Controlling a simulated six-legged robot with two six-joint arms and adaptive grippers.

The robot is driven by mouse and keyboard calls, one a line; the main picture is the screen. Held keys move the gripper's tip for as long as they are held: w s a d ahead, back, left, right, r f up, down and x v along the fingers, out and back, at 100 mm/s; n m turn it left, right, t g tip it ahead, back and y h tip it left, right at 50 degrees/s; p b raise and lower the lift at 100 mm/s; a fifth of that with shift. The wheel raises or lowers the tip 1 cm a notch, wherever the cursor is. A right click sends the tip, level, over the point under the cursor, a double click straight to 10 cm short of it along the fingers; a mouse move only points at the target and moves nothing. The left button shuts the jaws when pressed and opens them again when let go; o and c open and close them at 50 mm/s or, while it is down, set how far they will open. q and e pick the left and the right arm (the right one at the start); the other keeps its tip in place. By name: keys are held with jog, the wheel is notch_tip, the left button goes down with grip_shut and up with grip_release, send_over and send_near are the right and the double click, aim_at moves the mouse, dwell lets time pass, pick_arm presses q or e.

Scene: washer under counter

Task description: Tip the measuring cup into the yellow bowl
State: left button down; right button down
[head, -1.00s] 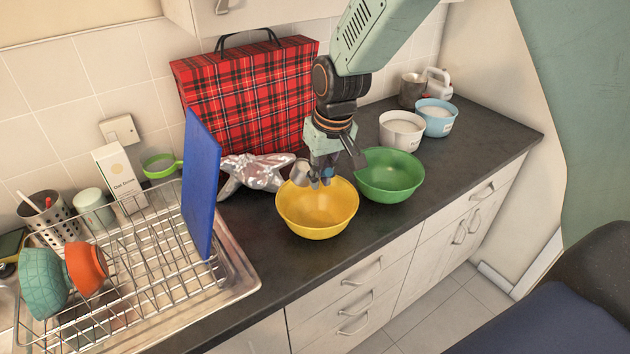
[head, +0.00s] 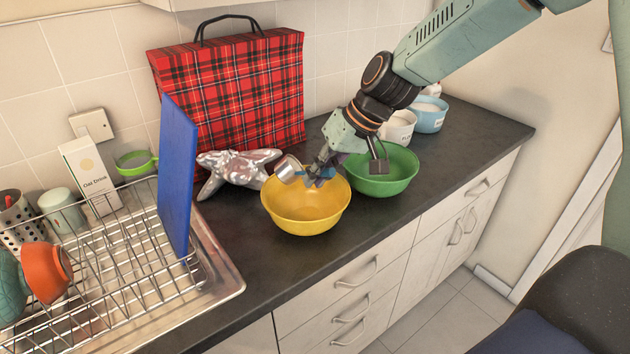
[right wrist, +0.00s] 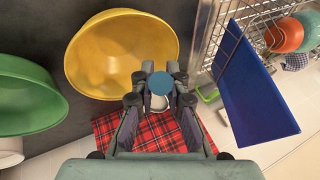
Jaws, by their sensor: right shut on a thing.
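The yellow bowl (head: 305,212) stands upright on the dark counter, left of the green bowl (head: 383,176). My right gripper (head: 313,178) is over the back rim of the yellow bowl, shut on the small silver measuring cup (head: 289,167) by what looks like its blue handle. The cup is left of the fingers, tilted, above the bowl's back left rim. Its contents cannot be made out. The right wrist view shows the yellow bowl (right wrist: 120,55) and a blue part between the fingers of my right gripper (right wrist: 158,100); the cup is mostly hidden there. My left gripper is not in view.
A silvery star-shaped item (head: 237,170) lies just left of the cup, before a red tartan bag (head: 232,90). A blue board (head: 177,180) stands in the dish rack (head: 125,268) at left. White (head: 399,127) and blue (head: 430,115) tubs stand behind the green bowl.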

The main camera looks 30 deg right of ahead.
jog(key=shift+d+f+y+b, duration=0.1)
jog(key=shift+f+y+b, duration=0.2)
jog(key=shift+b, duration=0.05)
jog(key=b, duration=0.1)
jog(key=t+y+b, duration=0.1)
jog(key=shift+s+d+f+y+b, duration=0.3)
jog(key=shift+s+d+b, duration=0.05)
jog(key=shift+s+b, duration=0.05)
jog(key=b, duration=0.1)
jog(key=f+y+b, duration=0.1)
jog(key=b, duration=0.1)
jog(key=shift+w+d+f+t, duration=0.15)
jog(key=shift+d+t, duration=0.1)
jog(key=shift+t, duration=0.05)
jog(key=shift+s+d+f+y+b, duration=0.2)
jog(key=shift+s+f+y+b, duration=0.1)
jog(key=shift+y+b, duration=0.6)
jog(key=b, duration=0.1)
jog(key=f+t+b, duration=0.1)
jog(key=shift+w+d+m+y+b, duration=0.1)
jog(key=shift+d+m+y+b, duration=0.2)
jog(key=shift+y, duration=0.1)
jog(key=shift+s+r, duration=0.1)
jog(key=shift+s, duration=0.1)
jog(key=shift+w, duration=0.15)
